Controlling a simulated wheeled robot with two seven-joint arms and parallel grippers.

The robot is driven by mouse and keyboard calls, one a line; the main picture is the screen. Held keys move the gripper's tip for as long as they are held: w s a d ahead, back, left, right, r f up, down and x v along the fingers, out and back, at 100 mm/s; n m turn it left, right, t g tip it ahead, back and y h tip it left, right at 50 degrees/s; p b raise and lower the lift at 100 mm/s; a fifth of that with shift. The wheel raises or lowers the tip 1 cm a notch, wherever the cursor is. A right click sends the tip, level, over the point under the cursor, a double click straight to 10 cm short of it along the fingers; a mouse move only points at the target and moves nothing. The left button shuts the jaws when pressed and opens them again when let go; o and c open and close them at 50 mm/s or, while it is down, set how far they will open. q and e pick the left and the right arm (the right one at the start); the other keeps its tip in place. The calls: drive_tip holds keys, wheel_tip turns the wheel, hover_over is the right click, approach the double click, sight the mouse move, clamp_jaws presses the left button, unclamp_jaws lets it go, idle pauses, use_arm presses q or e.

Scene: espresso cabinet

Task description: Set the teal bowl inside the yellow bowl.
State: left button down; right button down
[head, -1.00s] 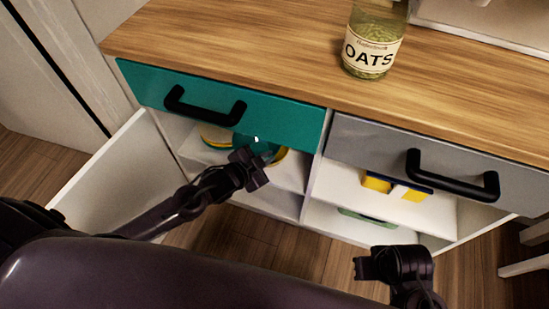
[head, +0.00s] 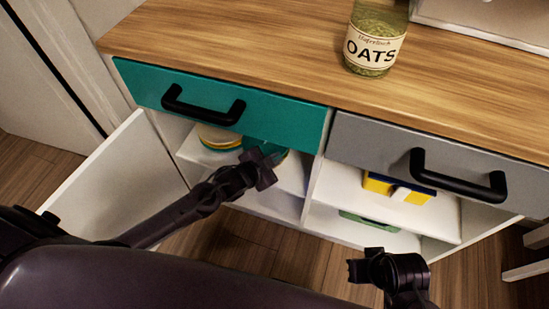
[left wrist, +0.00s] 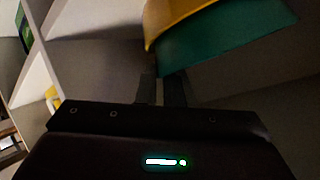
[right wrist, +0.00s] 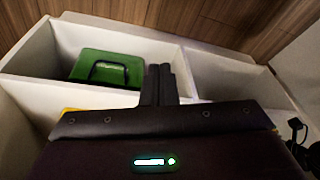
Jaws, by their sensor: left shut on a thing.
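The teal bowl (left wrist: 225,48) is at my left gripper, and the yellow bowl (left wrist: 180,18) lies right against it in the left wrist view. In the head view the teal bowl (head: 259,144) shows only partly, under the teal drawer. My left gripper (head: 268,164) reaches into the left compartment and is shut on the teal bowl's edge. I cannot tell whether the teal bowl rests inside the yellow one. My right gripper (head: 357,270) is empty in front of the right compartment; its fingers (right wrist: 160,82) look closed together.
A yellow and teal stack (head: 218,139) sits on the left shelf. The teal drawer (head: 215,95) overhangs it. A yellow box (head: 385,187) and a green box (right wrist: 108,68) are in the right compartment. An oats jar (head: 376,42) stands on the countertop. An open door (head: 105,175) is at left.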

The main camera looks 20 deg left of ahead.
use_arm(q)
drive_tip(key=shift+f, duration=0.25)
use_arm(e)
drive_tip(key=shift+w+a, duration=0.1)
drive_tip(key=shift+a, duration=0.05)
use_arm(q)
drive_tip(key=c, duration=1.6)
unclamp_jaws()
drive_tip(key=shift+o, duration=0.2)
